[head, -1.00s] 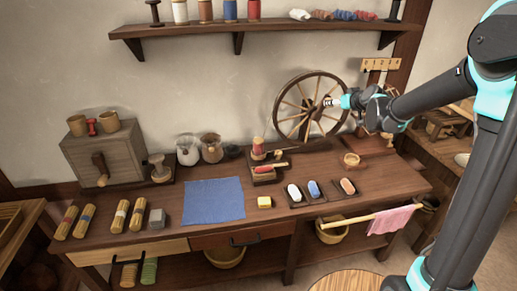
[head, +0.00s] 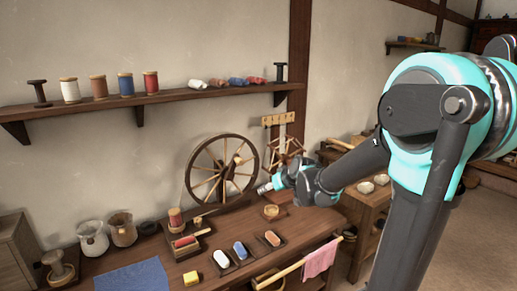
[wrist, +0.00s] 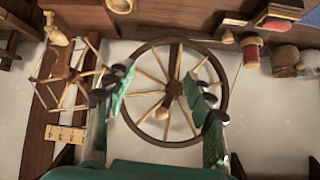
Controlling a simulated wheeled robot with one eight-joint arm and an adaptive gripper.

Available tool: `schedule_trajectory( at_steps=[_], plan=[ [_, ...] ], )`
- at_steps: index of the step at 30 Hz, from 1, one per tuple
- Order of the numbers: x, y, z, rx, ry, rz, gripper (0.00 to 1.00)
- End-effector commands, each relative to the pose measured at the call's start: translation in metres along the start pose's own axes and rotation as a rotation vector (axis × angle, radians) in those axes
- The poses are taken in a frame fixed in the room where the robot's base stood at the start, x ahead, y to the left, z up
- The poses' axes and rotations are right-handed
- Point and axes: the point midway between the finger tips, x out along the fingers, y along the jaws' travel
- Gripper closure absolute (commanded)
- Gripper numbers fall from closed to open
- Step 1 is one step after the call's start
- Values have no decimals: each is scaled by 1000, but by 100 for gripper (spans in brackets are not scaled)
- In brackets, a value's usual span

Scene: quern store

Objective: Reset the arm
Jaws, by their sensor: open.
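My gripper (head: 264,188) is at the end of my arm, raised above the workbench in front of the spinning wheel (head: 191,186). In the wrist view my gripper (wrist: 160,98) has its two fingers wide apart with nothing between them. The wooden wheel (wrist: 157,43) shows behind the fingers in that view, upside down. The fingers look apart from the wheel. In the head view my arm is bent, with the forearm reaching left from the large elbow joint.
The workbench (head: 205,262) holds glass jars (head: 122,232), a blue cloth (head: 133,279) and small trays with coloured pieces. A shelf (head: 150,99) with spools runs along the wall. A rod with a pink cloth (head: 320,259) juts at the bench front. Open floor lies at right.

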Motion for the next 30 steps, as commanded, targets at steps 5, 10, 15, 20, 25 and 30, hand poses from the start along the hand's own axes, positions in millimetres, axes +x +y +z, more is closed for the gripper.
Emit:
schedule_trajectory(
  at_steps=[5, 10, 15, 20, 25, 30],
  plan=[
    [-56, 20, 113, 116, -177, 95, 47],
    [-102, 30, 211, 232, -326, 202, 47],
    [-133, 33, 276, 317, -420, 284, 47],
    [-144, 33, 299, 350, -454, 316, 47],
    [-144, 33, 300, 352, -457, 319, 47],
    [-144, 33, 300, 351, -456, 318, 47]
  ],
)
